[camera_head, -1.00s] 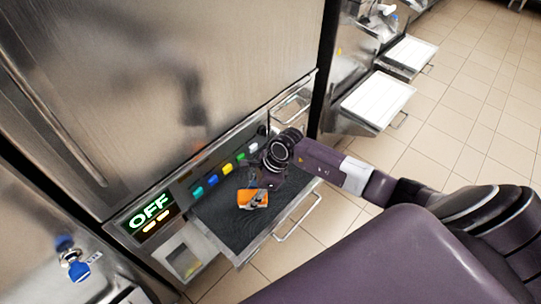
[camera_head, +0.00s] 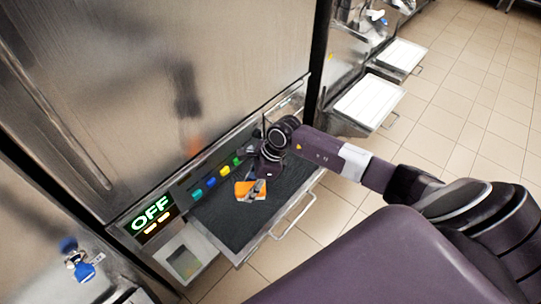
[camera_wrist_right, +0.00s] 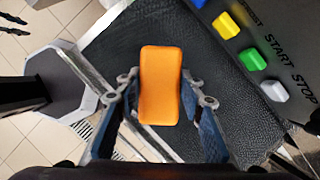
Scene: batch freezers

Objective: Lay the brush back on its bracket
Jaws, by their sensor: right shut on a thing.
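My right gripper (camera_head: 257,185) is shut on an orange block (camera_wrist_right: 160,88), which I take to be the brush. In the wrist view it stands between the two dark blue fingers (camera_wrist_right: 160,98), its smooth orange face toward the camera; no bristles show. In the head view the orange piece (camera_head: 243,187) is over the dark mat of the freezer's shelf, partly covered by the grey fingers. I cannot tell its height above the mat. I cannot make out the bracket for certain in either view. My left gripper is not in view.
The shelf's black mat (camera_head: 225,225) is otherwise clear, with a metal rail handle (camera_head: 293,215) along its front. Colored buttons (camera_wrist_right: 252,60) line the panel close behind the gripper, beside a lit OFF display (camera_head: 150,210). White shelves (camera_head: 368,102) stand farther right.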

